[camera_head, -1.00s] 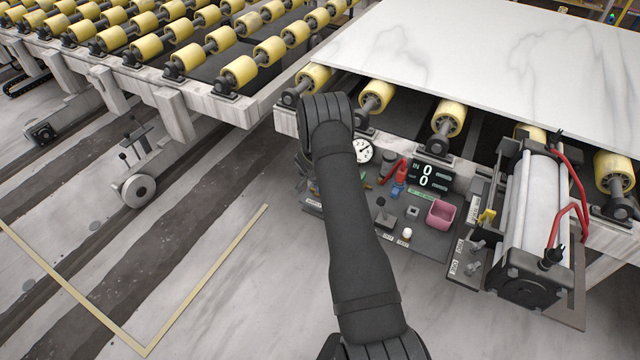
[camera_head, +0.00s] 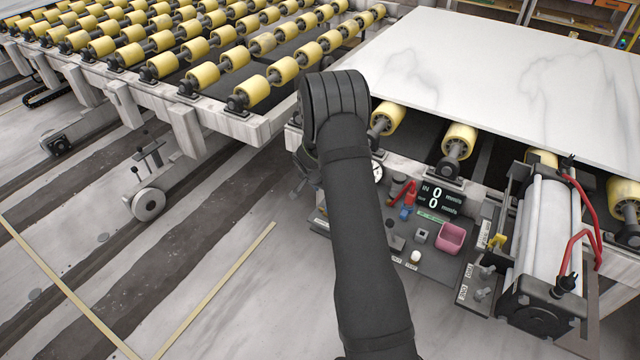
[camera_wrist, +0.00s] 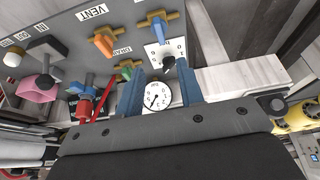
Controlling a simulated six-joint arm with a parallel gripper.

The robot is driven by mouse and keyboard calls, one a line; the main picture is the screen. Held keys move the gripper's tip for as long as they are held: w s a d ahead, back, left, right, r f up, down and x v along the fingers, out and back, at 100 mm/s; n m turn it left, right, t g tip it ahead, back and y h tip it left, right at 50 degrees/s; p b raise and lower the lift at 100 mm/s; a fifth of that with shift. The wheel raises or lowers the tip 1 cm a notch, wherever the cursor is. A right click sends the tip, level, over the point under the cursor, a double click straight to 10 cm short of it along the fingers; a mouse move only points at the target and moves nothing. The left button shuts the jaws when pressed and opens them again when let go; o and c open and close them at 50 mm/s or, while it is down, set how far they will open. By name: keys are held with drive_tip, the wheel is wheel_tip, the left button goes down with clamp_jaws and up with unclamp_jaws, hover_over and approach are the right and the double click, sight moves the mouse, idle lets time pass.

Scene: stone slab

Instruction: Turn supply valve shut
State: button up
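In the wrist view, the two blue fingers of my gripper (camera_wrist: 159,88) stand apart with nothing held between them. A round white pressure gauge (camera_wrist: 157,97) shows in the gap. Beyond the fingertips, the panel carries a blue-handled valve (camera_wrist: 156,18), an orange-handled valve (camera_wrist: 104,43) by the VENT label, and a green-handled valve (camera_wrist: 125,70) by the DRAIN label. No supply label is readable, so I cannot confirm which is the supply valve. My gripper touches none of these handles. In the head view, my arm hides the gripper and the valves.
A black knob (camera_wrist: 168,62) on a white dial plate sits near the right finger. A large cylinder (camera_head: 540,240) stands right; the slab (camera_head: 500,80) lies on rollers above.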

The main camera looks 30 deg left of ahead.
drive_tip(key=shift+v, duration=2)
drive_tip(key=x, duration=1.7)
drive_tip(key=shift+f, duration=0.2)
drive_tip(key=shift+r, duration=0.1)
drive_tip(key=shift+f, duration=0.2)
drive_tip(key=shift+a+r+m, duration=0.15)
drive_tip(key=shift+r+m, duration=0.15)
drive_tip(key=shift+m, duration=0.1)
drive_tip(key=v, duration=1.7)
drive_tip(key=shift+w+d+f+m+g+h, duration=0.15)
drive_tip(key=shift+w+f+m+g, duration=0.3)
drive_tip(key=shift+f, duration=0.35)
drive_tip(key=shift+w+d+f+m+g+h, duration=0.1)
drive_tip(key=shift+w+f+m+g, duration=0.2)
drive_tip(key=shift+w+f, duration=0.4)
drive_tip(key=shift+w+d+f+m+g+h, duration=0.2)
drive_tip(key=shift+w+f+m, duration=0.25)
drive_tip(key=shift+f, duration=0.45)
